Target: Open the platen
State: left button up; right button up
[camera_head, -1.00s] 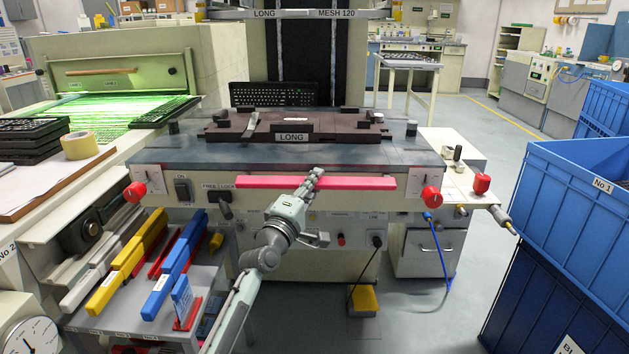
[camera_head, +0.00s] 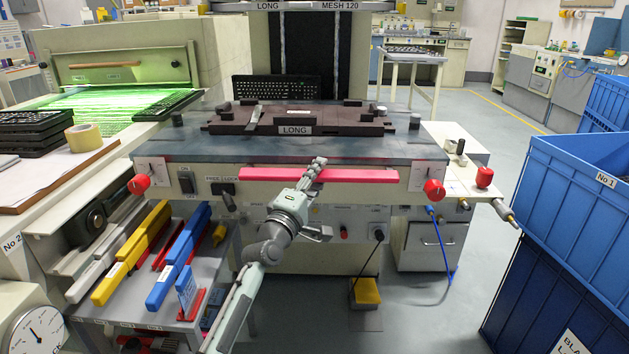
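The platen is a dark, framed plate (camera_head: 285,118) labelled LONG, lying flat on the press table (camera_head: 390,149). A pink-red bar (camera_head: 270,174) runs along the table's front edge. My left gripper (camera_head: 317,170) is at the middle of this bar, its fingers overlapping the bar from the front. The fingers look close together, but whether they are closed around the bar is hidden by the angle. A FREE/LOCK lever (camera_head: 229,202) sits on the front panel, left of the gripper. My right gripper is out of view.
Red knobs stand at the table's left (camera_head: 139,184) and right (camera_head: 433,189) corners. Blue crates (camera_head: 570,205) stand at the right. A lower shelf holds yellow and blue bars (camera_head: 180,257) at the left. A yellow pedal (camera_head: 366,292) is on the floor below.

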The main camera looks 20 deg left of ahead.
pick_arm(q)
jog(key=v, duration=1.2)
jog(key=s+d+f+m+g, duration=0.1)
jog(key=s+f+m+g, duration=0.35)
jog(key=f, duration=0.75)
jog(key=s+d+f+m+g, duration=0.2)
jog(key=s+f+m+g, duration=0.3)
jog(key=f, duration=0.7)
jog(key=s+a+f+m+g+y, duration=0.2)
jog(key=s+a+f+m+g, duration=0.1)
jog(key=s+f, duration=0.5)
jog(key=s+a+f+m+g+y, duration=0.1)
jog(key=s+a+f+m+g, duration=0.3)
jog(key=s+f, duration=0.4)
jog(key=s+m, duration=0.1)
jog(key=s, duration=0.3)
jog(key=shift+y, duration=0.4)
jog(key=shift+s+g, duration=0.15)
jog(key=shift+g, duration=0.1)
